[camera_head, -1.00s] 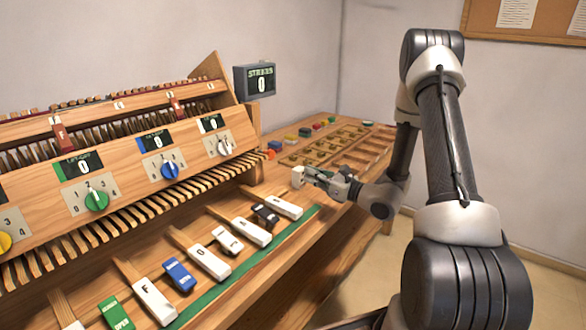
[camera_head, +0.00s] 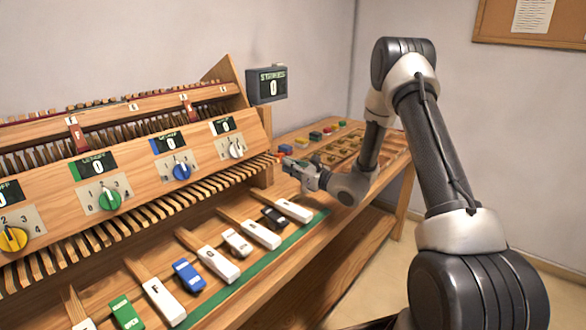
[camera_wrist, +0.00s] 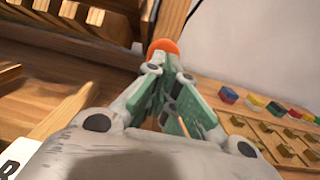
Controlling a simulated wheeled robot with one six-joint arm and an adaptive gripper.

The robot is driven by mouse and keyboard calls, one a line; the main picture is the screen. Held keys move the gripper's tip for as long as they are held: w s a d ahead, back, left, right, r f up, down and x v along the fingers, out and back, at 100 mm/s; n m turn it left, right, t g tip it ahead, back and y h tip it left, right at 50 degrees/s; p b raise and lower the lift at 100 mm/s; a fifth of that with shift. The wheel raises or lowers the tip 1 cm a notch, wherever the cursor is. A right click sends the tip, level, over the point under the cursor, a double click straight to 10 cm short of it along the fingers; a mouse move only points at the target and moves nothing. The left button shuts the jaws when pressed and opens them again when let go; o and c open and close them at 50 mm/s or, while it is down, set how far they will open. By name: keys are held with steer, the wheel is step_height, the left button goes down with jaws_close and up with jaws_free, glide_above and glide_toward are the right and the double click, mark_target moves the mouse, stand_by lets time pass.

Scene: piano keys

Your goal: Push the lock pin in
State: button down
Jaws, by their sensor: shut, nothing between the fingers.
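A rounded orange knob, which looks like the lock pin (camera_wrist: 164,46), shows in the wrist view just past my fingertips, against the wooden end post of the key frame. My gripper (camera_wrist: 162,70) is shut and empty, with its green-sided fingers pointing at the knob. Its tips overlap the knob's lower edge in the picture; I cannot tell whether they touch it. In the head view my gripper (camera_head: 288,166) is at the right end of the wooden key rack, above the far end of the keys, and mostly hides the knob.
A slanted panel (camera_head: 138,180) with dials and small displays stands at left. White, blue, green and black keys (camera_head: 218,265) lie in front of it. A parts tray (camera_head: 345,147) with coloured blocks is behind my gripper.

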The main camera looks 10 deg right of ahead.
steer(key=x, duration=0.3)
steer(key=shift+w, duration=0.1)
stand_by(0.4)
